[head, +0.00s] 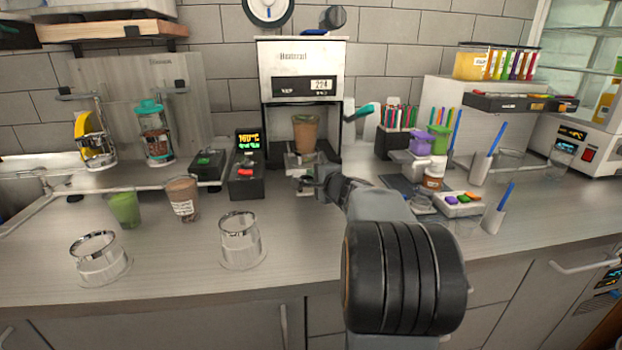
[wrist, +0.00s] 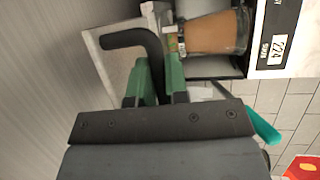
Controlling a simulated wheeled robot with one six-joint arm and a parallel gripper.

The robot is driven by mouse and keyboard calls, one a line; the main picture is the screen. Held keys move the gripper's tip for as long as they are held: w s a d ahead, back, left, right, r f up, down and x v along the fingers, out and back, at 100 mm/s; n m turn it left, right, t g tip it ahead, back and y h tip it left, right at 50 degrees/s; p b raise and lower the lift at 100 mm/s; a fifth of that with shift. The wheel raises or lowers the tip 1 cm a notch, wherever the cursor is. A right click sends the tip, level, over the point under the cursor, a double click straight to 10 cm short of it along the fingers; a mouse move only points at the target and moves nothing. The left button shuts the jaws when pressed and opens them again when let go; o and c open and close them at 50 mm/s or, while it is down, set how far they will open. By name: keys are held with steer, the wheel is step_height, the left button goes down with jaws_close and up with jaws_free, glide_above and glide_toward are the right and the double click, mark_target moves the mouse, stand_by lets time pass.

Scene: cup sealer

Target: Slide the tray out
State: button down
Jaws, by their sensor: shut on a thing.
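The cup sealer (head: 302,60) is a white and black machine against the back wall, with its 224 display also in the wrist view (wrist: 278,45). Its tray (head: 298,160) shows at the base and as a pale frame in the wrist view (wrist: 95,50). A brown cup (head: 306,133) stands upright within the sealer; it also shows in the wrist view (wrist: 215,33). My gripper (head: 322,184) is at the front of the tray. In the wrist view its green fingers (wrist: 160,78) are shut on the bent black tray handle (wrist: 130,38).
A black control box (head: 246,180) with a lit display stands left of the tray. Clear cups (head: 240,240), a green cup (head: 124,208) and a brown drink (head: 183,197) stand at left. Jars and a topping tray (head: 463,207) are at right. The counter before the sealer is clear.

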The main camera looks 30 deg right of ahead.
steer(key=c, duration=1.1)
jaws_free()
steer(key=shift+c, duration=0.2)
steer(key=s+r, duration=0.2)
steer(key=s, duration=1.1)
steer(key=shift+s+a+r+b, duration=0.2)
steer(key=shift+s+b, duration=0.1)
